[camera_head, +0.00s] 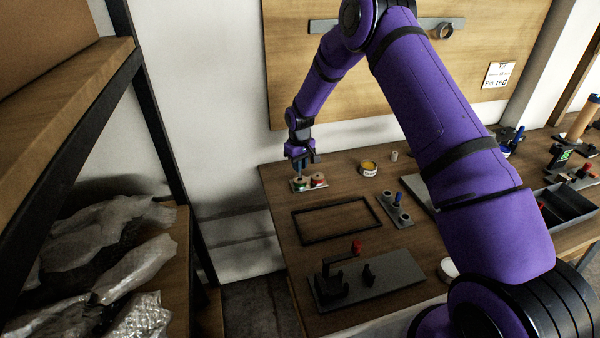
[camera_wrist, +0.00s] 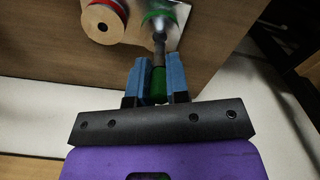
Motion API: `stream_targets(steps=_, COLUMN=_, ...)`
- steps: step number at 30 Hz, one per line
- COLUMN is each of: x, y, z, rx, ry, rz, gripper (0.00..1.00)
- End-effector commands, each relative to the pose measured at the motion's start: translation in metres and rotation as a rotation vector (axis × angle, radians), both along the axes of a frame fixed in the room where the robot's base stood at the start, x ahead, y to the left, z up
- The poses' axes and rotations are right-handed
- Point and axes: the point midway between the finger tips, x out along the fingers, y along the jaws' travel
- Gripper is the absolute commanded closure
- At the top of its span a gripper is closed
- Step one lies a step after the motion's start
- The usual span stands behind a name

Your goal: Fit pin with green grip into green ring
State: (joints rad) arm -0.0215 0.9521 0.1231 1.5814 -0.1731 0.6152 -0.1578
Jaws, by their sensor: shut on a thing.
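My gripper (camera_head: 303,162) is over the far left corner of the table, pointing down. In the wrist view its blue fingers (camera_wrist: 157,78) are shut on the green grip of the pin (camera_wrist: 159,85). The grey metal shaft of the pin points away from the fingers toward the green ring (camera_wrist: 153,14). The shaft end overlaps the area by the ring in this view; I cannot tell whether it is inside. The green ring is on a small metal plate (camera_head: 309,188), partly hidden by the pin and gripper in the head view.
A wooden cylinder with a red ring (camera_wrist: 103,18) stands beside the green ring on the same plate. A black frame (camera_head: 337,238), a plate with a blue peg (camera_head: 397,198) and a yellow round tin (camera_head: 369,167) are nearby. A wall is behind the table.

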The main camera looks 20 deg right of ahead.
Motion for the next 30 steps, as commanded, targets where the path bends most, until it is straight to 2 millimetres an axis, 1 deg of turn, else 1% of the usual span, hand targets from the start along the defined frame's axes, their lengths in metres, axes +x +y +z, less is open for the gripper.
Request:
stream_targets(steps=1, x=-0.002, y=0.0, z=-0.009, rx=-0.001, ry=0.006, rz=0.0, gripper=1.0)
stream_targets(steps=3, x=-0.002, y=0.0, z=-0.02, rx=-0.001, ry=0.006, rz=0.0, gripper=1.0)
stream_targets(steps=6, x=-0.002, y=-0.001, z=-0.031, rx=-0.001, ry=0.005, rz=0.0, gripper=1.0)
stream_targets(steps=18, x=-0.002, y=-0.001, z=-0.036, rx=-0.001, ry=0.004, rz=0.0, gripper=1.0)
stream_targets(steps=19, x=-0.002, y=-0.001, z=-0.036, rx=-0.001, ry=0.003, rz=0.0, gripper=0.77)
stream_targets(steps=20, x=-0.002, y=-0.001, z=-0.036, rx=-0.001, ry=0.003, rz=0.0, gripper=0.7)
stream_targets(steps=21, x=-0.002, y=-0.001, z=-0.036, rx=-0.001, ry=0.003, rz=0.0, gripper=0.61)
stream_targets(steps=22, x=-0.002, y=-0.001, z=-0.036, rx=-0.001, ry=0.003, rz=0.0, gripper=0.59)
stream_targets(steps=30, x=-0.002, y=-0.001, z=-0.035, rx=-0.001, ry=0.003, rz=0.0, gripper=0.59)
